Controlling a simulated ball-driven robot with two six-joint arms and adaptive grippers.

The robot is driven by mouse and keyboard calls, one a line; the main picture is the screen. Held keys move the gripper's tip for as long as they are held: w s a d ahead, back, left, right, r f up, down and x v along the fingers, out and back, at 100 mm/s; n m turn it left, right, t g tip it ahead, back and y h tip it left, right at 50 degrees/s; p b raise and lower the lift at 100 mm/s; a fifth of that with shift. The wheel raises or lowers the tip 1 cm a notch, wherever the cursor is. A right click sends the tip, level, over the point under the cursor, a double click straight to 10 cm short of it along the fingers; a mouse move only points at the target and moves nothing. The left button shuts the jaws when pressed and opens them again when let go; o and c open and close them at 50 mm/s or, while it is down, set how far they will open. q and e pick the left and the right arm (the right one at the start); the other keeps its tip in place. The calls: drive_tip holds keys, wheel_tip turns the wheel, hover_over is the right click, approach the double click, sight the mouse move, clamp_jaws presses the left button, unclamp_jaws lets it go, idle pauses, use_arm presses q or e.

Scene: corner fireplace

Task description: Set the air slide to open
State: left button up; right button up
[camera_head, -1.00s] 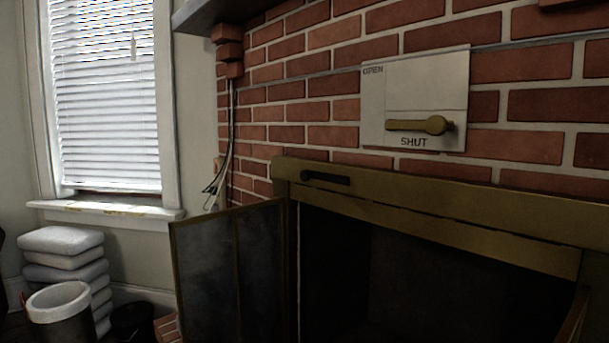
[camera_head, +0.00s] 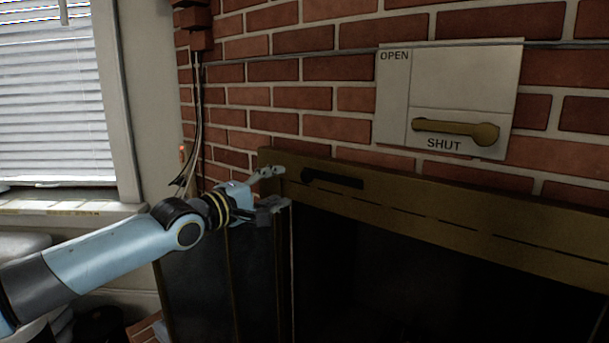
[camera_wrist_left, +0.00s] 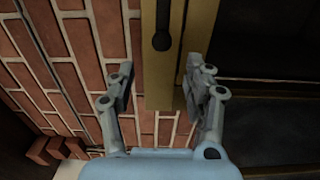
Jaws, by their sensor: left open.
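A dark bar with a rounded left end, seemingly the air slide (camera_head: 332,179), lies along the brass fireplace frame (camera_head: 440,208), near its left corner. It also shows at the top of the left wrist view (camera_wrist_left: 161,40). A pale plate (camera_head: 462,80) on the bricks above reads OPEN at upper left and SHUT below; its brass lever (camera_head: 455,130) lies level just above SHUT. My left gripper (camera_head: 276,187) is open and empty, just left of the dark bar. In the wrist view its fingers (camera_wrist_left: 163,80) stand apart on both sides of the frame's corner. My right gripper is not visible.
A glass door (camera_head: 205,285) stands open below my left arm, with the dark firebox opening (camera_head: 400,280) to its right. Loose cables (camera_head: 198,120) hang on the brick edge. A window (camera_head: 50,100) with a sill is at left.

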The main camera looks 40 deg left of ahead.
sight(305, 177)
use_arm(q)
drive_tip(key=w+b, duration=0.2)
drive_tip(key=w+f+b, duration=0.1)
drive_tip(key=w+b, duration=0.1)
drive_tip(key=b, duration=0.1)
drive_tip(key=shift+w+d, duration=0.1)
drive_tip(key=shift+w, duration=0.2)
drive_tip(key=w+b, duration=0.1)
drive_tip(key=w, duration=0.1)
drive_tip(key=w+b, duration=0.1)
drive_tip(key=w, duration=0.1)
drive_tip(key=w+b, duration=0.1)
drive_tip(key=shift+w+d+r, duration=0.25)
drive_tip(key=shift+w, duration=0.15)
drive_tip(key=shift+w+r, duration=0.1)
drive_tip(key=shift+w, duration=0.05)
clamp_jaws()
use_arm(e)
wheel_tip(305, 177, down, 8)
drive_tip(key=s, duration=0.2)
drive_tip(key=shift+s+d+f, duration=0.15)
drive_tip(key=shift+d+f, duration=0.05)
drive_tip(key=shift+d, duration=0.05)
